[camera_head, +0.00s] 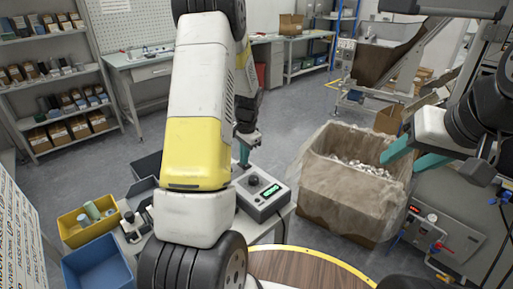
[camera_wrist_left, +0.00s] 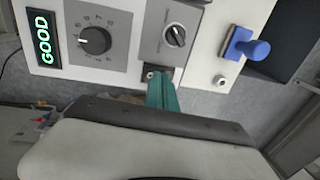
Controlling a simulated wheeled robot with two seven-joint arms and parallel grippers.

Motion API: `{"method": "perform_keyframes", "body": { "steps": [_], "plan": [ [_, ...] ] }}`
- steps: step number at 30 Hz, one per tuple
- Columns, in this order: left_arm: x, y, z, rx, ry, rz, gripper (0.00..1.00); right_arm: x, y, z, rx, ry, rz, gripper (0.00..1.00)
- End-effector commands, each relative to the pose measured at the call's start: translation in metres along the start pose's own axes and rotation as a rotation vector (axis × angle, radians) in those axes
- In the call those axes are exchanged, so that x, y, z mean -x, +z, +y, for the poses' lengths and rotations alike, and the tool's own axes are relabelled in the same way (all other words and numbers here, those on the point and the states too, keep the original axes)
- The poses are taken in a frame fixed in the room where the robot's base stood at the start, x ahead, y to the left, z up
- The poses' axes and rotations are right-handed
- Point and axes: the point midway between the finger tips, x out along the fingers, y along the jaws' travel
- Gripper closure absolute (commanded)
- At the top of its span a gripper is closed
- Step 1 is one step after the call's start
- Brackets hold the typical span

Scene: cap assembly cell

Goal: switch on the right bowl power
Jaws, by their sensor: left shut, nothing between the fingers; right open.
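A grey control box (camera_head: 262,193) with a green display and a black knob stands on the bench in the head view. In the left wrist view, its panel (camera_wrist_left: 128,58) shows a green "GOOD" display, a numbered dial (camera_wrist_left: 95,40) and a smaller rotary switch (camera_wrist_left: 174,36). No label names the right bowl power. My left gripper (camera_head: 244,156) is shut and empty at the box's far edge. Its teal fingertips (camera_wrist_left: 161,76) are close to a small silver-and-black part below the rotary switch; contact is unclear. My right gripper (camera_head: 402,158) is open and empty, by the large carton.
A lined carton (camera_head: 345,199) of small pale parts stands right of the box. A yellow bin (camera_head: 74,234) and blue bin (camera_head: 98,268) are at left. My left arm hides part of the bench.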

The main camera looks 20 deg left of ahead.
Motion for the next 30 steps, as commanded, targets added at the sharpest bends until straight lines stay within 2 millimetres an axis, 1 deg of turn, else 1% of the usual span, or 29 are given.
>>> {"method": "perform_keyframes", "body": {
  "steps": [2, 5, 12, 17, 21, 30],
  "plan": [
    [0.002, 0.000, 0.000, 0.000, -0.001, 0.001, 1.00, 0.000, 0.000, 0.000, 0.000, 0.000, 0.000, 0.50],
    [0.011, -0.001, -0.001, 0.000, -0.001, 0.002, 1.00, 0.000, 0.000, 0.000, 0.000, 0.000, 0.000, 0.50],
    [0.053, -0.001, -0.001, 0.000, -0.002, 0.004, 1.00, 0.000, 0.000, 0.000, 0.000, 0.000, 0.000, 0.50],
    [0.072, -0.001, -0.001, 0.000, -0.001, 0.002, 1.00, 0.000, 0.000, 0.000, 0.000, 0.000, 0.000, 0.50],
    [0.078, 0.000, 0.000, 0.000, 0.000, 0.000, 1.00, 0.000, 0.000, 0.000, 0.000, 0.000, 0.000, 0.50],
    [0.079, 0.000, 0.000, 0.001, 0.000, 0.001, 1.00, 0.000, 0.000, 0.000, 0.000, 0.000, 0.000, 0.50]
  ]
}}
